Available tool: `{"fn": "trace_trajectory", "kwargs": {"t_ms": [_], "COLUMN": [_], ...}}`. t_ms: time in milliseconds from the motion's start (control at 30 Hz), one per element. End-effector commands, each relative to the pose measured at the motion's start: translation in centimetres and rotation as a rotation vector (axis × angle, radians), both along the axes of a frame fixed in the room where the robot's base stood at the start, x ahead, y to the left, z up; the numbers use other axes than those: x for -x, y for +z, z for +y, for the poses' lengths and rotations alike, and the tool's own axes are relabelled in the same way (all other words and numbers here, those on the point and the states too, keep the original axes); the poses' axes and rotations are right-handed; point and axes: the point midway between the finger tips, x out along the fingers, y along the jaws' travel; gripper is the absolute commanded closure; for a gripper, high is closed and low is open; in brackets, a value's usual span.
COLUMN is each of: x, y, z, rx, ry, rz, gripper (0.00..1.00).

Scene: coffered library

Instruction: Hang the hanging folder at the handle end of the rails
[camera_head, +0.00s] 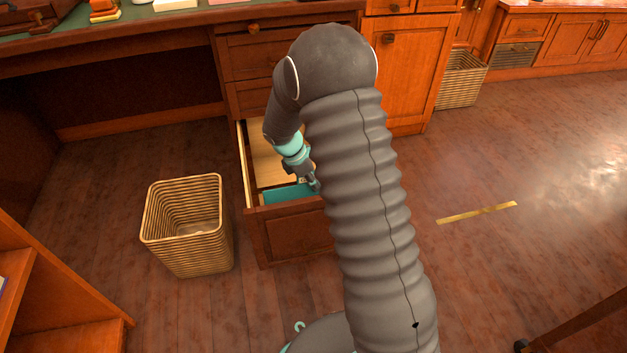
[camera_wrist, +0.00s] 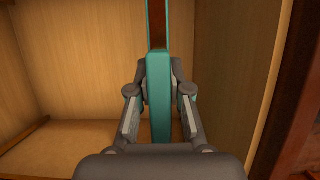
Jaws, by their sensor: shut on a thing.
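The teal hanging folder (camera_head: 287,194) is inside the open drawer (camera_head: 290,232), close behind the drawer's front panel. My gripper (camera_head: 314,184) reaches down into the drawer and is partly hidden by my arm in the head view. In the wrist view my gripper (camera_wrist: 159,92) is shut on the folder (camera_wrist: 159,110), with one finger on each side of its narrow upper edge. The folder runs roughly parallel to the front panel (camera_wrist: 218,75), with a small gap. I cannot make out the rails, or whether the folder's hooks rest on them.
A wicker basket (camera_head: 187,225) stands on the floor left of the drawer. The desk (camera_head: 180,30) is above and behind. A second basket (camera_head: 460,79) is at the back right. A brass strip (camera_head: 477,212) lies on clear floor to the right.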

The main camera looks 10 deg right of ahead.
Motion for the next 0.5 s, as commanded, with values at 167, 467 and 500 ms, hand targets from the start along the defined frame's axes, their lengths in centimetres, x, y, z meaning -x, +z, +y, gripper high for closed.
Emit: {"fn": "trace_trajectory", "kwargs": {"t_ms": [167,467,500], "x": [0.03,0.02,0.04], "y": [-0.09,-0.07,-0.09], "z": [-0.01,-0.01,-0.01], "rx": [0.000,0.000,0.000], "ry": [0.000,0.000,0.000], "rz": [0.001,0.001,0.001], "gripper": [0.75,0.53,0.53]}}
